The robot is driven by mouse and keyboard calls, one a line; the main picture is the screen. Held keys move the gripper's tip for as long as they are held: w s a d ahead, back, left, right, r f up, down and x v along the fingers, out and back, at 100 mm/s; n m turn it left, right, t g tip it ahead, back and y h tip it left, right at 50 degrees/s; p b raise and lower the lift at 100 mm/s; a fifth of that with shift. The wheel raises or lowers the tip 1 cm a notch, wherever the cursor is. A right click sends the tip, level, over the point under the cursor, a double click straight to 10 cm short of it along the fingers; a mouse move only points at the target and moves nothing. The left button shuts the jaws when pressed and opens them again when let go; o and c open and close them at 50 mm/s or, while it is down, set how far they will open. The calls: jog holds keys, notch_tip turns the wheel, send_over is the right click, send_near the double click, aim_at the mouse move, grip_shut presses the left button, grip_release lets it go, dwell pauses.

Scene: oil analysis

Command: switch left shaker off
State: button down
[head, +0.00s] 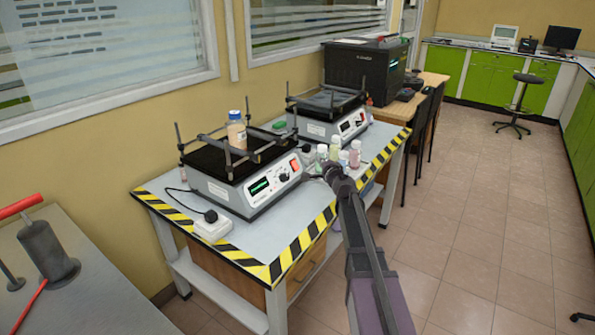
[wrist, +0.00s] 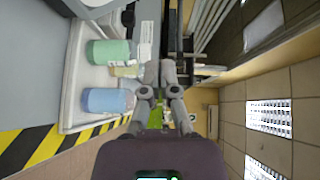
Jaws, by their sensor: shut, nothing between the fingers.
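The left shaker (head: 228,192) stands on the bench with a blue-capped bottle (head: 237,130) on its black platform. Its front panel has a lit green display (head: 259,187), a dark knob (head: 284,177) and a red switch (head: 295,166) at the right end. The right shaker (head: 330,127) stands behind it, with its own front panel. My gripper (head: 331,170) is shut and empty, in front of the bench and to the right of the left shaker's panel, apart from the switch in the picture. In the wrist view my gripper's fingertips (wrist: 161,66) are together; the left shaker's switch is not recognisable there.
Several small bottles (head: 344,157) stand on the bench close behind my gripper; a green one (wrist: 108,52) and a blue one (wrist: 108,101) show in the wrist view. A white power adapter (head: 212,228) lies at the bench's left. The floor (head: 470,210) at right is clear.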

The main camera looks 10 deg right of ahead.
aim_at(298, 165)
jog(key=shift+a, duration=0.1)
jog(key=w+a+f+b, duration=0.5)
dwell(0.9)
jog(key=shift+w+a+f+b, duration=0.4)
jog(key=shift+w+a+f, duration=0.05)
dwell(2.5)
jog(key=shift+s+d+r, duration=0.1)
jog(key=shift+r, duration=0.05)
jog(key=shift+s+d+r+p, duration=0.3)
jog(key=shift+s+d+p, duration=0.05)
jog(key=shift+p, duration=0.05)
jog(key=shift+d+r, duration=0.1)
dwell(0.6)
jog(key=s+d+r+p, duration=0.2)
jog(key=s+p, duration=0.1)
jog(key=shift+d+r, duration=0.35)
